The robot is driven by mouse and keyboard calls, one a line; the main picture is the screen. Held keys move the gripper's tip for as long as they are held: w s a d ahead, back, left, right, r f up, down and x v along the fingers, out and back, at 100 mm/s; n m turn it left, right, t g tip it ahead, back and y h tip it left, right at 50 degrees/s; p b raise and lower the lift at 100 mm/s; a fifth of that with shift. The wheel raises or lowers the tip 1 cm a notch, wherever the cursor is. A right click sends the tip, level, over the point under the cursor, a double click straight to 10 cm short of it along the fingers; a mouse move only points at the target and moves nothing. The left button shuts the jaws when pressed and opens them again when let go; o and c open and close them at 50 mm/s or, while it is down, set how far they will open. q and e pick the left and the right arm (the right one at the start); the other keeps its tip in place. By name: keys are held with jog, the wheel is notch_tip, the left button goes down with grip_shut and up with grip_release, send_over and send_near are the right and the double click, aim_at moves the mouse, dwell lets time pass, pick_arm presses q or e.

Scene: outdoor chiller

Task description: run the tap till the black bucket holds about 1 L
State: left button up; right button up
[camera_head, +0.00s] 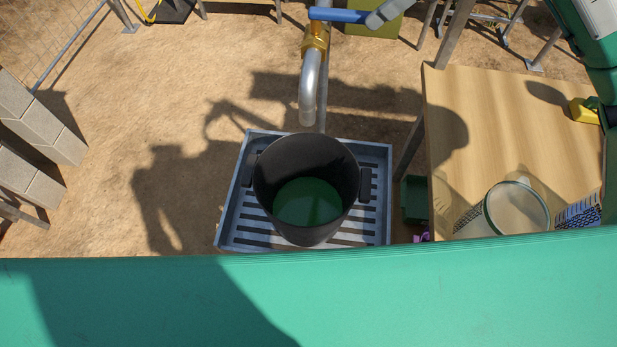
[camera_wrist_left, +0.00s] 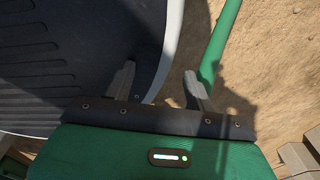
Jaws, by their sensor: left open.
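The black bucket (camera_head: 262,180) stands upright on a grey slatted tray (camera_head: 228,225), with a dark handle on each side. Its bottom shows a flat green area; I cannot tell whether that is water or a reflection. The tap's curved metal spout (camera_head: 308,92) ends above the bucket's far rim, and no stream shows below it. The tap has a brass body (camera_head: 316,40) and a blue lever (camera_head: 338,15) pointing right. My left gripper (camera_wrist_left: 160,83) shows only in the left wrist view, open and empty, away from the tap.
A wooden table (camera_head: 490,130) stands at the right with a clear round container (camera_head: 516,208) and a yellow object (camera_head: 583,111) on it. Grey blocks (camera_head: 40,125) are stacked at the left. Bare sandy ground lies between blocks and tray. My green arm crosses the front.

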pick_arm(q)
jog(key=shift+w+a+r+p, duration=0.1)
jog(key=shift+p, duration=0.55)
pick_arm(e)
jog(key=shift+v, duration=1.85)
jog(key=shift+a+r, duration=0.1)
jog(key=shift+r, duration=0.05)
pick_arm(q)
jog(key=shift+r, duration=0.1)
